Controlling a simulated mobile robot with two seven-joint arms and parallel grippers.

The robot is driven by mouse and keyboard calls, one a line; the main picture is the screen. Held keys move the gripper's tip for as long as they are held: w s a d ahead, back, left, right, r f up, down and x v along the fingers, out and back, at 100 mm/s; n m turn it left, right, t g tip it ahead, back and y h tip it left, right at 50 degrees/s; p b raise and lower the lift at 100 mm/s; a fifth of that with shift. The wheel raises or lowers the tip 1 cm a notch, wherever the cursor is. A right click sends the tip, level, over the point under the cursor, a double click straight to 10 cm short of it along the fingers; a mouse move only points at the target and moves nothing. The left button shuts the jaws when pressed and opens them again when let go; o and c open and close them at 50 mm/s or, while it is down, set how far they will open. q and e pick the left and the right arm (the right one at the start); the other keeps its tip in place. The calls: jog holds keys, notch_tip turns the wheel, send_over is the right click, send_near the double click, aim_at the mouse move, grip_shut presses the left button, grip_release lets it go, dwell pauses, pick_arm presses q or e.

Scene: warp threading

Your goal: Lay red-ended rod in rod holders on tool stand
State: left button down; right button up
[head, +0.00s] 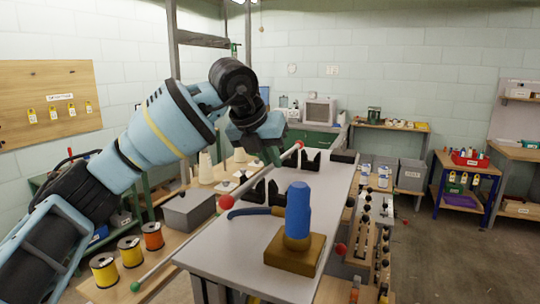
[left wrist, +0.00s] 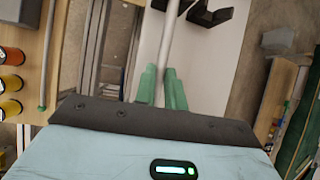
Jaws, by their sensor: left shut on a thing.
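The red-ended rod (head: 246,186) is a thin pale rod with a red ball at each end. It slants above the left edge of the tool stand (head: 342,184), a light grey tabletop. My left gripper (head: 270,155) is shut on it towards its far end. In the left wrist view the rod (left wrist: 168,45) runs between the green fingers of my gripper (left wrist: 161,88). Black forked rod holders stand on the tool stand, a far pair (head: 311,162) and a nearer pair (head: 274,194). My right gripper is not in view.
A blue cylinder (head: 298,212) on a brown block (head: 294,254) stands at the front of the stand. A wooden bench with thread spools (head: 104,270), cones and a grey box (head: 188,209) lies left. Wooden racks (head: 367,250) are at the right.

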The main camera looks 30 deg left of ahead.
pick_arm(q)
jog(key=shift+f, duration=0.35)
dwell(0.6)
jog(key=c, duration=1.4)
grip_release()
jog(key=shift+v, duration=3.9)
jog(key=shift+f, duration=0.1)
